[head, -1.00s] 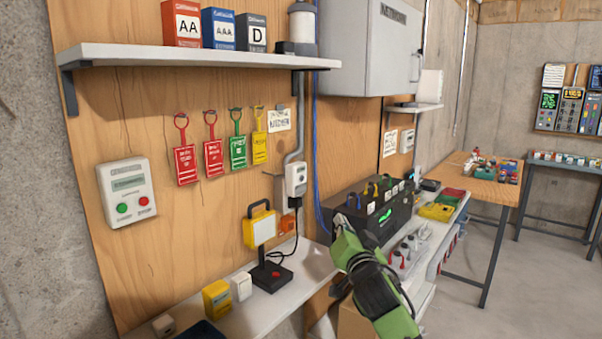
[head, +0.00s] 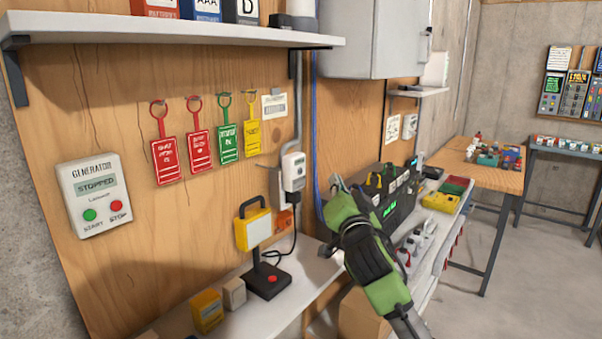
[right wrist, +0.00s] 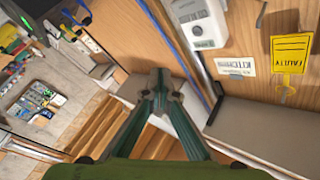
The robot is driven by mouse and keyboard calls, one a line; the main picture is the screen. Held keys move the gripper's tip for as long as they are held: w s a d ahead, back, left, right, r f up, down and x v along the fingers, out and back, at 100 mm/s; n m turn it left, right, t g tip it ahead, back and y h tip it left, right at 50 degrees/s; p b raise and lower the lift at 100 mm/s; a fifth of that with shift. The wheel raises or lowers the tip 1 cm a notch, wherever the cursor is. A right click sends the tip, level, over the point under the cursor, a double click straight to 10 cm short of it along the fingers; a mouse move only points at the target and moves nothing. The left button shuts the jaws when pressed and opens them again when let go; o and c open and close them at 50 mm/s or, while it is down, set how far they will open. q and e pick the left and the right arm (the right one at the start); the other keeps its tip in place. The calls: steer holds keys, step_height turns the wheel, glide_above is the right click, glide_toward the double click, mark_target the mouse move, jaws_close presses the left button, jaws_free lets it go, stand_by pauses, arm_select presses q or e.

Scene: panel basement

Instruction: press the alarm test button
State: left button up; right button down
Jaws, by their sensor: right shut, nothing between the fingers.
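A white wall unit (head: 293,172) with a small dark screen is mounted on the wooden panel beside the grey conduit; it looks like the alarm. In the right wrist view the fingertips (right wrist: 163,84) point upward, below and left of the unit. My left gripper is not in view.
A generator panel (head: 94,195) with green and red buttons is at left. Several coloured tags (head: 166,160) hang on the panel. A yellow work lamp (head: 254,231) stands below the unit. A dark case (head: 402,207) sits behind my right gripper. A shelf (head: 180,31) runs above.

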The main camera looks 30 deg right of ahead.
mark_target(300, 171)
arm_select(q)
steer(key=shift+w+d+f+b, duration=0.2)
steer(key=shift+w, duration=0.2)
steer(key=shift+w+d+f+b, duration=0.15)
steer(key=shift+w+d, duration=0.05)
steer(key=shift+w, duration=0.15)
arm_select(e)
steer(key=w+a, duration=0.3)
steer(key=w, duration=0.3)
steer(key=shift+w, duration=0.2)
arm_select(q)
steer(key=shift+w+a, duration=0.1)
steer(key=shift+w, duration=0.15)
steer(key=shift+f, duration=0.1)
arm_select(e)
steer(key=shift+w, duration=0.15)
steer(key=shift+w+a, duration=0.15)
steer(key=shift+w, duration=0.1)
